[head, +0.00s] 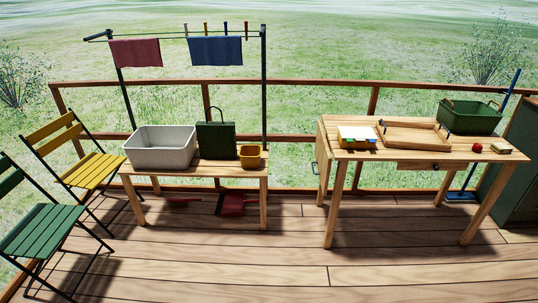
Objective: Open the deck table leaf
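The wooden deck table (438,150) stands at the right, in front of the deck railing. At its left end a wooden panel (323,165) hangs down vertically from the tabletop edge; it looks like the leaf, folded down. A small dark handle or bracket (315,168) shows at the panel's outer side. Neither of my grippers is in view.
A lower bench (215,171) with a grey tub (150,150) stands left. Deck floor (290,268) in front is clear.

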